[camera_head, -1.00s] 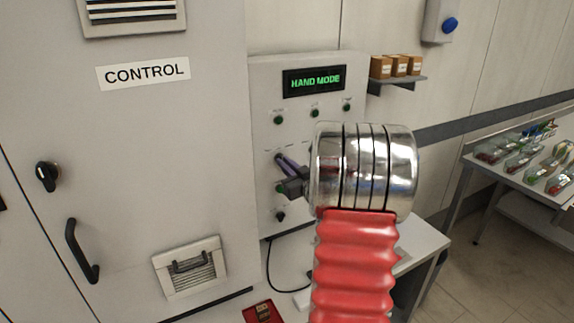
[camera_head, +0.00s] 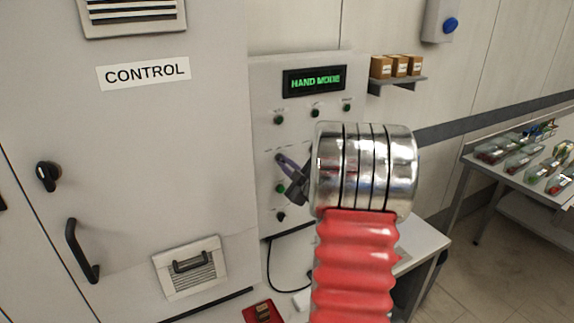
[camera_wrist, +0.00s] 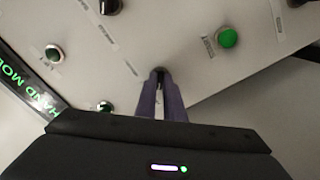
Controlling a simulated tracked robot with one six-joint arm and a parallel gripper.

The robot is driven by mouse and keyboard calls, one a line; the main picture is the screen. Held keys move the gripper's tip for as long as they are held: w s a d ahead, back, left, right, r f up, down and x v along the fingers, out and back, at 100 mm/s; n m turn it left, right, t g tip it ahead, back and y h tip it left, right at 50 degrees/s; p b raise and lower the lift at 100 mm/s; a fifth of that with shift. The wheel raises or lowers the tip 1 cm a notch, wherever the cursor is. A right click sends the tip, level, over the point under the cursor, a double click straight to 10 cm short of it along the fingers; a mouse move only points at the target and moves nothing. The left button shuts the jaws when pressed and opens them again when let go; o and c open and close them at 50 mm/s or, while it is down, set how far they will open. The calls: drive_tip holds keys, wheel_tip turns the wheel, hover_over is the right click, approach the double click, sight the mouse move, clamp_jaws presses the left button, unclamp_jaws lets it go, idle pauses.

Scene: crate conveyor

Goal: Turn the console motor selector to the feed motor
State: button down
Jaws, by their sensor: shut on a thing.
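The console (camera_head: 270,85) is a grey panel with a green "HAND MODE" display (camera_head: 314,80). My gripper (camera_head: 281,160) reaches its face from the right, and my metal wrist and red sleeve hide part of the panel. In the wrist view my gripper (camera_wrist: 160,95) has its two purple fingers closed together on a small black selector knob (camera_wrist: 159,72) at the panel face. Only the tip of the knob shows between the fingers, so its pointing direction is hidden. The labels near it are too blurred to read.
A green button (camera_wrist: 227,38) and another black knob (camera_wrist: 109,6) sit near the fingers. The control cabinet (camera_head: 130,130) stands to the left. A shelf with small boxes (camera_head: 396,66) is right of the console. A table with packed goods (camera_head: 530,165) stands far right.

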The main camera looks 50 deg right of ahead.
drive_tip(key=shift+f, duration=0.4)
drive_tip(key=c, duration=2.1)
unclamp_jaws()
drive_tip(key=shift+o, duration=1.2)
drive_tip(key=shift+r, duration=0.25)
drive_tip(key=v, duration=1.4)
